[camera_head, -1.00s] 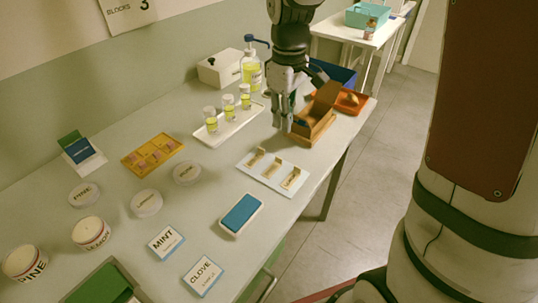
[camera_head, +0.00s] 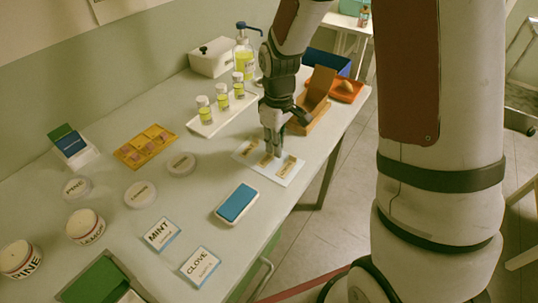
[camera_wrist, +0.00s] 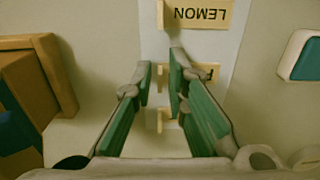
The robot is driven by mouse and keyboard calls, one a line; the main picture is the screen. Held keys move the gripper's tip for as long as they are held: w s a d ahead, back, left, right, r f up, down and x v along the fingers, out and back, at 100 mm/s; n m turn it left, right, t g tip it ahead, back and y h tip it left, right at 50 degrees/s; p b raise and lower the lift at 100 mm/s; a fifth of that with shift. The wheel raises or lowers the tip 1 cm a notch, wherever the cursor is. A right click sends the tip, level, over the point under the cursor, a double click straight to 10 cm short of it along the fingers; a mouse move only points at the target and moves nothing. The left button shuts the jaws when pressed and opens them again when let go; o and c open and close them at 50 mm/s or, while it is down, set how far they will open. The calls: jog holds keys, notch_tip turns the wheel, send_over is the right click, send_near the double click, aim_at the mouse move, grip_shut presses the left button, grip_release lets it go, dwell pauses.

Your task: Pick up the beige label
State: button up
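The white tray (camera_head: 281,181) lies on the table. In the wrist view the label reading LEMON (camera_wrist: 205,14) is at the top. A second label (camera_wrist: 214,73), its text mostly covered by the right finger, lies below it. Part of a third label (camera_wrist: 166,121) shows between the fingers. My gripper (camera_wrist: 160,66) points down over the tray, its fingers apart, with nothing visibly clamped.
A wooden box with an open lid (camera_head: 319,84) stands close behind the gripper. A white tray (camera_head: 212,125) of bottles is behind left. A blue-topped block (camera_head: 237,202) lies in front. Printed MINT (camera_head: 161,233) and CLOVE (camera_head: 200,266) cards lie nearer.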

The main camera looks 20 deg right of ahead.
jog(key=shift+f, duration=0.35)
grip_shut()
jog(key=shift+r, duration=0.15)
